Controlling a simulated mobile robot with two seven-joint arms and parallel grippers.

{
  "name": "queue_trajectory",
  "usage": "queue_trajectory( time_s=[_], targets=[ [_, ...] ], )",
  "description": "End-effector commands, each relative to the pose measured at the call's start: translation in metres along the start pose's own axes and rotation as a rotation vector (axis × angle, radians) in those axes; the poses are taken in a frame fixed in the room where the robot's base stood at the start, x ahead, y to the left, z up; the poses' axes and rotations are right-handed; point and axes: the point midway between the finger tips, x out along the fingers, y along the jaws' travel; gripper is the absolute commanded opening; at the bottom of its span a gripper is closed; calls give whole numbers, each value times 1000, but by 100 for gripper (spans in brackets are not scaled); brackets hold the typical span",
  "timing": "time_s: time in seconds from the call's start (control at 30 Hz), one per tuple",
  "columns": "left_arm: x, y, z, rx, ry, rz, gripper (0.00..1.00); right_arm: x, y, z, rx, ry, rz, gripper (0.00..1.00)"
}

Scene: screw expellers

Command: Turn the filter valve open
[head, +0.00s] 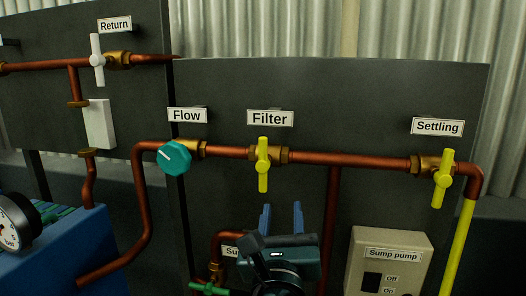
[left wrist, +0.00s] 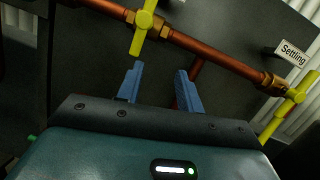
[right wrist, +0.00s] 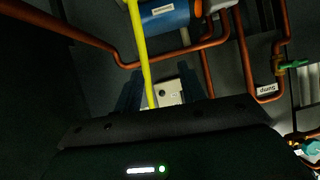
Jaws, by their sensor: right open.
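The filter valve (head: 263,165) has a yellow bar handle on a brass body in the horizontal copper pipe, under the "Filter" label (head: 270,118). Its handle stands upright, crosswise to the pipe. In the left wrist view the handle (left wrist: 143,30) is just beyond the fingertips, nearer the left finger. My left gripper (head: 282,212) is open and empty, below and slightly right of the handle, apart from it; its blue fingers also show in the left wrist view (left wrist: 160,78). My right gripper (right wrist: 158,82) is open in the right wrist view, and is not visible in the head view.
A teal flow knob (head: 174,158) is left of the filter valve and a yellow settling valve (head: 443,178) is far right. The sump pump box (head: 390,268) stands below right. A vertical copper pipe (head: 331,190) drops right of the filter valve. A yellow pipe (right wrist: 141,50) crosses the right wrist view.

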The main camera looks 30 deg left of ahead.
Motion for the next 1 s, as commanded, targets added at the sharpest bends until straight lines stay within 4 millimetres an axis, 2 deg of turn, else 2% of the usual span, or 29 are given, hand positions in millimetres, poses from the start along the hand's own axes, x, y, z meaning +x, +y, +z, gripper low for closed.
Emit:
queue_trajectory(
  time_s=[0.03,0.13,0.27,0.37,0.8,1.0],
  targets=[
    [-1,4,17,65,-61,28,37,0,-1,2,0,2,-4,40],
    [-3,11,38,162,-130,81,37,0,-3,2,-1,4,-10,40],
    [-2,16,51,216,-165,115,37,-1,-5,3,-4,2,-14,40],
    [7,17,54,227,-169,121,37,-2,-4,1,-7,2,-14,40],
    [92,26,70,223,-166,121,37,-8,-2,-9,-33,-8,0,40],
    [117,28,73,222,-165,119,37,-7,4,-4,-32,-25,12,40]
  ],
)
